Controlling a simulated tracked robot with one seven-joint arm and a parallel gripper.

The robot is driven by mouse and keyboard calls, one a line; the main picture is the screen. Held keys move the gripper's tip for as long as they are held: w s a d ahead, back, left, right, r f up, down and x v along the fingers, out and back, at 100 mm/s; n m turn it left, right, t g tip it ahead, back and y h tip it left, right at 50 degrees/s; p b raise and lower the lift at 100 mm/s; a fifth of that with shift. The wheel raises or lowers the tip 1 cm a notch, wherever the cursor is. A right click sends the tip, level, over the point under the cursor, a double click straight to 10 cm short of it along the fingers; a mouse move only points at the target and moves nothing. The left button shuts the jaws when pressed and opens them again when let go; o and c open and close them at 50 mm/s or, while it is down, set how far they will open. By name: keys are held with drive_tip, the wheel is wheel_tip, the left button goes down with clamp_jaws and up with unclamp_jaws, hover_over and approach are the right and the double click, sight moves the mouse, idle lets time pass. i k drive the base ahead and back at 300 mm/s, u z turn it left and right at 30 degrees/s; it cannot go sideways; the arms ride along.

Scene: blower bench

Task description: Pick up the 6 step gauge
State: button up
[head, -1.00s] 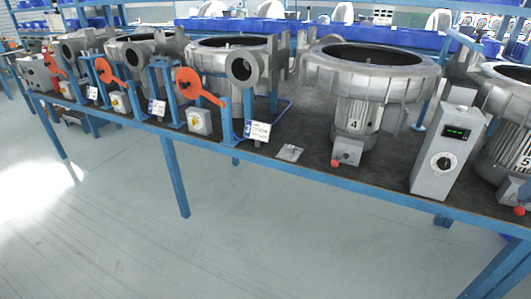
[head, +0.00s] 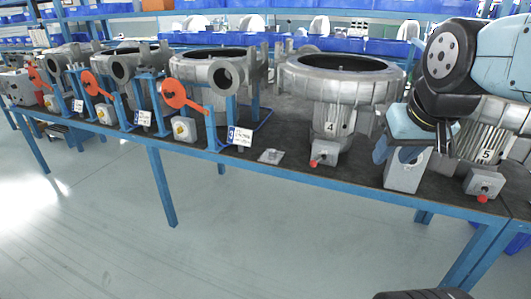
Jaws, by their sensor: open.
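A small flat grey metal piece (head: 270,156) lies on the dark bench top near its front edge, left of the blower marked 4. It is too small to tell whether it is the 6 step gauge, and no other thing in view can be made out as the gauge.
Blower 4 (head: 333,88) and blower 5 (head: 485,150) stand on the bench (head: 300,172). A grey control box (head: 404,176) is partly hidden by my gripper. Left are more blowers with red levers (head: 174,94) and blue stands.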

sight(272, 152)
drive_tip(key=i, duration=0.9)
drive_tip(key=z, duration=0.05)
